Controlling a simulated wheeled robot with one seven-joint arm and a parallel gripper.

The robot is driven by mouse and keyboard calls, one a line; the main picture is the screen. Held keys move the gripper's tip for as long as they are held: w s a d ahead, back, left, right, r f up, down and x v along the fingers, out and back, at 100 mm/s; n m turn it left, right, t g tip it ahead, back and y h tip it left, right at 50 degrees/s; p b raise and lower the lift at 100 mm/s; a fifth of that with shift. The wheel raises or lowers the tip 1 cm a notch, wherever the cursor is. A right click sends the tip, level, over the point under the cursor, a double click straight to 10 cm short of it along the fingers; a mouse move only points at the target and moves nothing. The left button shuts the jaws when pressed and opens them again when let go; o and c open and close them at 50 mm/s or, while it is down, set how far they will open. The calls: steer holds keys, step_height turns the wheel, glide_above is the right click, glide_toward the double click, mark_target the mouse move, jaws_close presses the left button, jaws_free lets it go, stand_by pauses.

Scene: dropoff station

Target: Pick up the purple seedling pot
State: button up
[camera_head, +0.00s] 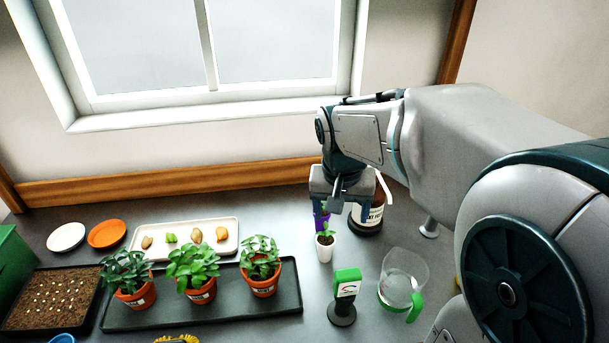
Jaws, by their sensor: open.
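The purple seedling pot (318,220) stands on the grey worktop near the back, below my gripper. Only part of it shows, because my gripper and a white seedling pot (325,250) in front of it hide the rest. The white pot holds a small green seedling. My gripper (340,208) points down over the purple pot, with its jaws open. I cannot tell whether the fingers are around the purple pot or just above it.
A clear jug with a green handle (403,285) and a green-topped stand (346,285) are nearer. Left are potted plants on a black tray (288,304) and a white tray (233,235).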

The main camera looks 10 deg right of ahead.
steer(key=w+m+p, duration=0.2)
steer(key=w, duration=0.7)
steer(key=m+g+y+p, duration=0.1)
steer(key=m+g+p, duration=0.1)
steer(key=m, duration=0.1)
glide_above(323, 210)
steer(key=f, duration=0.2)
step_height(323, 210, down, 8)
steer(key=shift+f+p, duration=0.1)
steer(key=shift+p, duration=0.25)
steer(key=shift+s+a+f+p, duration=0.1)
steer(key=shift+f+p, duration=0.35)
steer(key=shift+f, duration=0.9)
steer(key=shift+s+a+f+p, duration=0.1)
steer(key=shift+f+p, duration=0.35)
steer(key=shift+f, duration=0.9)
steer(key=c, duration=1.1)
